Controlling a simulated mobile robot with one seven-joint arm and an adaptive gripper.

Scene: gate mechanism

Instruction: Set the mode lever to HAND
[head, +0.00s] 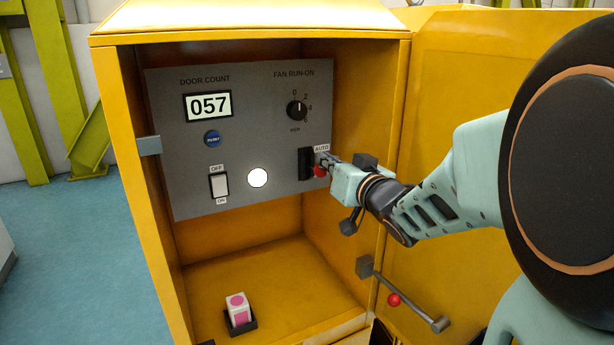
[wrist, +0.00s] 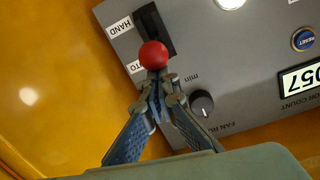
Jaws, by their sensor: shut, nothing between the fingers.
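The mode lever's red ball knob (wrist: 153,55) stands out from a black slotted housing (wrist: 165,37) on the grey panel. The HAND label (wrist: 118,28) and the partly hidden AUTO label (wrist: 135,67) flank the housing. In the wrist view the knob appears over the AUTO end, but I cannot tell the lever's exact tilt. In the head view the knob (head: 320,171) shows below the AUTO label (head: 321,148); HAND is not visible there. My gripper (wrist: 157,80) is shut and empty. Its fingertips are right at the knob, on the AUTO side; contact is unclear.
The grey panel also carries a counter display (head: 208,106), a blue button (head: 212,139), a fan dial (head: 297,110), a rocker switch (head: 219,185) and a lit white lamp (head: 257,178). Yellow cabinet walls and an open door (head: 470,70) surround my arm. A pink-marked block (head: 238,308) sits below.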

